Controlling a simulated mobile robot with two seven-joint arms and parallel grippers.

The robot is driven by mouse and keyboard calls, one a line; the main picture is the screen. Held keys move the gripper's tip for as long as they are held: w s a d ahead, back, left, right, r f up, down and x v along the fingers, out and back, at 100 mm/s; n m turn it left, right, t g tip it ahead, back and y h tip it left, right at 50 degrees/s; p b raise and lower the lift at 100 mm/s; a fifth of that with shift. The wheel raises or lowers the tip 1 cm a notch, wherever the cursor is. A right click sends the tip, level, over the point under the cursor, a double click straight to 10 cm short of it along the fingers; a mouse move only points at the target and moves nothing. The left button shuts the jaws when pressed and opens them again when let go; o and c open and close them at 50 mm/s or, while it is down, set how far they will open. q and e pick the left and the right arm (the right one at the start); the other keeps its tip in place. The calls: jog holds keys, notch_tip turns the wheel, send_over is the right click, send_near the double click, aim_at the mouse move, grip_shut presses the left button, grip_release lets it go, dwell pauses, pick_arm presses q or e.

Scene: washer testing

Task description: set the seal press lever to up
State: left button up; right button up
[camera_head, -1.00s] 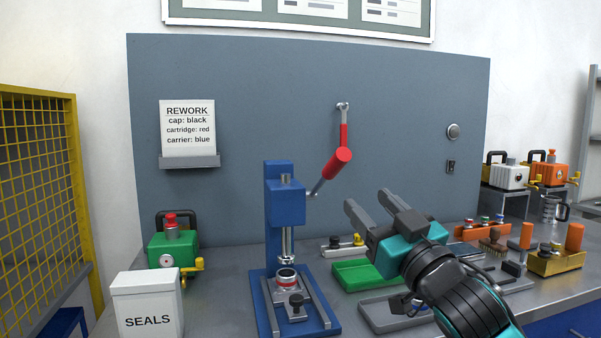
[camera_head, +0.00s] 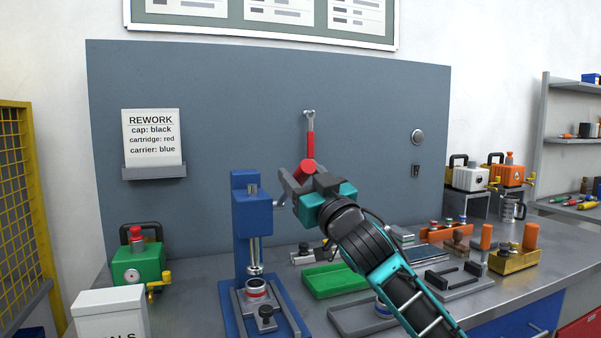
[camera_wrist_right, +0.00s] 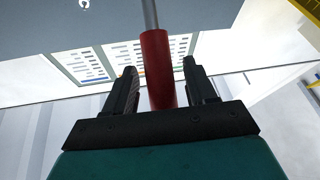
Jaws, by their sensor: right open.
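The blue seal press (camera_head: 252,220) stands on the bench left of my right gripper. Its lever has a grey rod and a red cylindrical handle (camera_head: 305,168), slanting up and to the right from the press head. My right gripper (camera_head: 287,186) is at the lever and partly hides the rod and handle. In the right wrist view the red handle (camera_wrist_right: 157,68) lies between the two open fingers, with gaps beside it. My left gripper is not in view.
A red-handled wrench (camera_head: 310,135) hangs on the grey panel behind the lever. A green tray (camera_head: 330,281) lies on the bench right of the press. A green unit (camera_head: 138,264) and a white box (camera_head: 108,312) stand to the left.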

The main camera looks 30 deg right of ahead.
jog(key=shift+w+r, duration=0.15)
jog(key=shift+w, duration=0.2)
grip_shut()
dwell(0.4)
